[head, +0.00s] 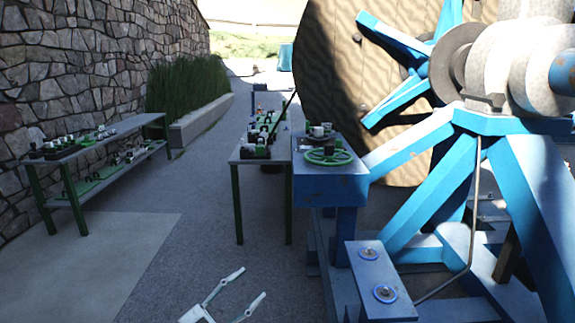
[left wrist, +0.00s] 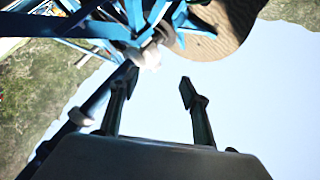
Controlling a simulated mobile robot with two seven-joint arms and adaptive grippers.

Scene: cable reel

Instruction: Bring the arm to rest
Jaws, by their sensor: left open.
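My left gripper (head: 253,288) is low at the bottom middle of the head view. Its two light fingers are spread apart with nothing between them, above the grey ground and left of the blue machine base. In the left wrist view the same gripper (left wrist: 158,88) shows two dark fingers, open and empty, with pale sky behind. Most of the left arm is outside the head view. My right gripper shows in neither view.
A blue cable reel stand (head: 440,170) with a large wooden reel (head: 335,75) fills the right side. A green-legged table (head: 247,160) stands mid-view. A two-tier bench (head: 130,128) stands along the stone wall (head: 80,60). The ground at lower left is clear.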

